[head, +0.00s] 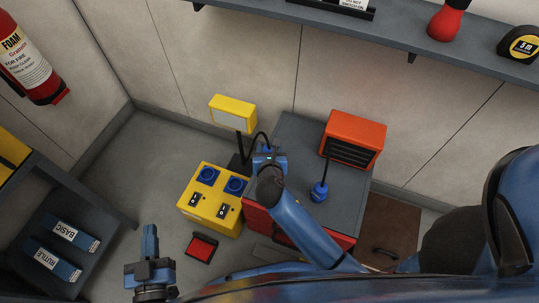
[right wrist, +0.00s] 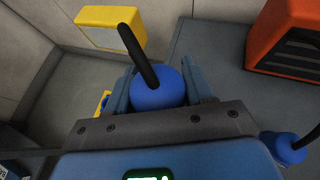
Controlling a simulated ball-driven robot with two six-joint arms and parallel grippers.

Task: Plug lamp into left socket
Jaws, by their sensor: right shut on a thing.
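The yellow work lamp (head: 233,112) stands at the back; it also shows in the right wrist view (right wrist: 110,25). My right gripper (head: 266,158) is shut on a round blue plug (right wrist: 157,90) with a black cable, which in the head view curves toward the lamp. The plug is held above the grey cabinet's left edge, right of the yellow socket box (head: 197,211). The box has a left blue socket (head: 207,176) and a right blue socket (head: 236,185), both empty. My left gripper (head: 150,240) is empty, low at the left; its finger gap is unclear.
An orange heater (head: 353,138) stands on the grey cabinet (head: 297,150), its blue plug (head: 319,191) lying in front. Two switches sit below the sockets. A red object (head: 201,247) lies on the floor before the box. A shelf (head: 65,225) is at left.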

